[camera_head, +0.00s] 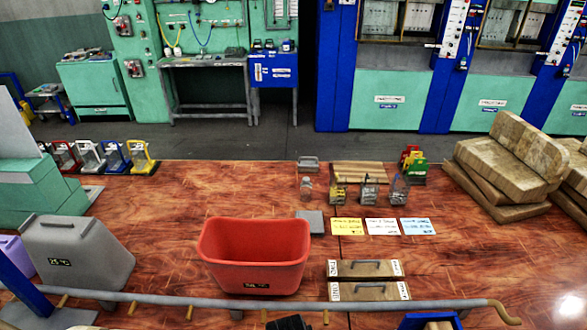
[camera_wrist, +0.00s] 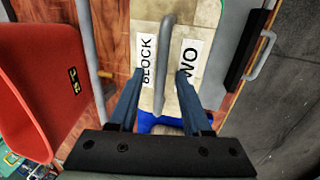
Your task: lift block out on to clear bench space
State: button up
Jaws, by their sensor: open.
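In the wrist view, a pale block (camera_wrist: 206,17) with a grey bar handle (camera_wrist: 165,50) lies below my gripper (camera_wrist: 161,76). White labels on it read "BLOCK" and "WO", the latter partly covered. My gripper is open, one finger on each side of the handle, with gaps between. I cannot tell how deep the fingertips sit beside the handle. A blue surface (camera_wrist: 180,126) shows at the block's near end. In the head view, two labelled blocks with handles, an upper one (camera_head: 349,270) and a lower one (camera_head: 347,292), lie on the bench (camera_head: 170,215).
A red bin (camera_head: 255,278) stands left of the two blocks. It also shows in the wrist view (camera_wrist: 35,95). A grey rail (camera_head: 200,303) runs along the near edge. Coloured cards (camera_head: 381,227) and stacked slabs (camera_head: 490,165) lie farther back. Bare bench shows right of the blocks.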

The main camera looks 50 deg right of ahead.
jog(key=shift+f, duration=0.1)
grip_shut()
dwell(1.2)
